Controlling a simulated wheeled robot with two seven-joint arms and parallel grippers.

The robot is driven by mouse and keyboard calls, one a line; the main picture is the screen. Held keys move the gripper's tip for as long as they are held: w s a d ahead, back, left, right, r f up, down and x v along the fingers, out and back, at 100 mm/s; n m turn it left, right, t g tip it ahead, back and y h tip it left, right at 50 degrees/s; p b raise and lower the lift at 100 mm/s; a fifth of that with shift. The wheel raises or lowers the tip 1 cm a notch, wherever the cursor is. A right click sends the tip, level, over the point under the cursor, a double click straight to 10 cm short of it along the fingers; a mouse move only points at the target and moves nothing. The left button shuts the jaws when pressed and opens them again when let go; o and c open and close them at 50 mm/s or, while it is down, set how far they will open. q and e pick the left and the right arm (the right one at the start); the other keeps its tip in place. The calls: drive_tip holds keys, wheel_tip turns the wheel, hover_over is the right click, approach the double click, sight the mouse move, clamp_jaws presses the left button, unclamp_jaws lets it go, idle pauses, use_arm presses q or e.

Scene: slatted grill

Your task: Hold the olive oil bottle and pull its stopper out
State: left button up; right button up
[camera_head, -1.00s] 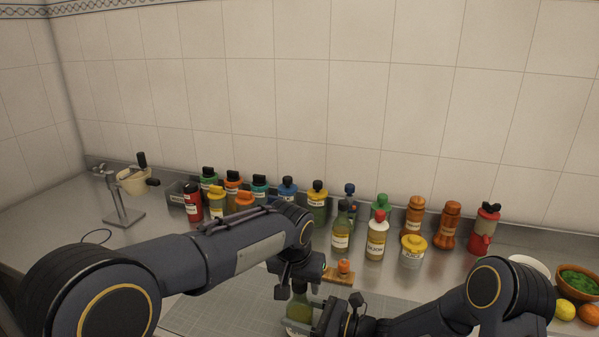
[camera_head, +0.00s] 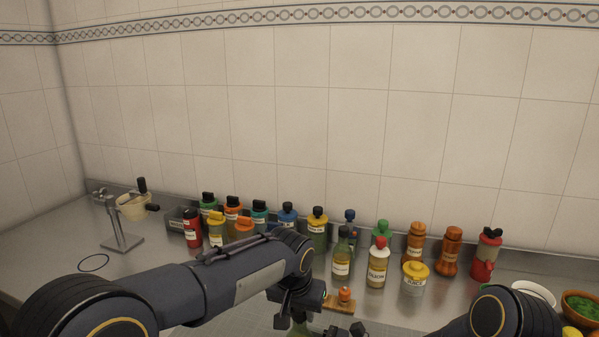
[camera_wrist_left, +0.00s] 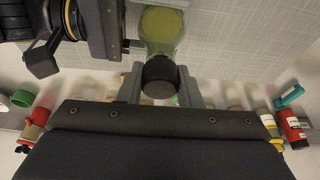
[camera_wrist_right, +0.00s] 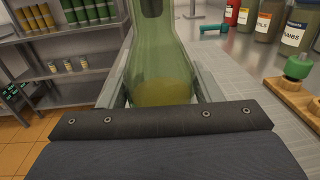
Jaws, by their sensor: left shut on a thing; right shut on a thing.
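The olive oil bottle is green glass with yellowish oil inside. In the right wrist view the bottle (camera_wrist_right: 160,65) stands between the fingers of my right gripper (camera_wrist_right: 160,90), which is shut on its body. In the left wrist view my left gripper (camera_wrist_left: 160,88) is shut on the black stopper (camera_wrist_left: 160,78), with the green bottle (camera_wrist_left: 162,30) directly beyond it. I cannot tell whether the stopper is still seated in the neck. In the head view my left gripper (camera_head: 297,300) is at the bottom centre, over a sliver of the bottle (camera_head: 300,329); my right gripper is hidden there.
Several bottles and jars line the back of the steel counter, including an oil-like bottle (camera_head: 342,262) and a yellow-lidded jar (camera_head: 414,282). A small wooden board (camera_head: 343,305) lies just right of my left gripper. The counter at the left (camera_head: 50,265) is mostly clear.

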use_arm(q)
drive_tip(key=shift+r, duration=3.6)
use_arm(e)
drive_tip(key=o, duration=1.2)
drive_tip(key=shift+c, duration=0.2)
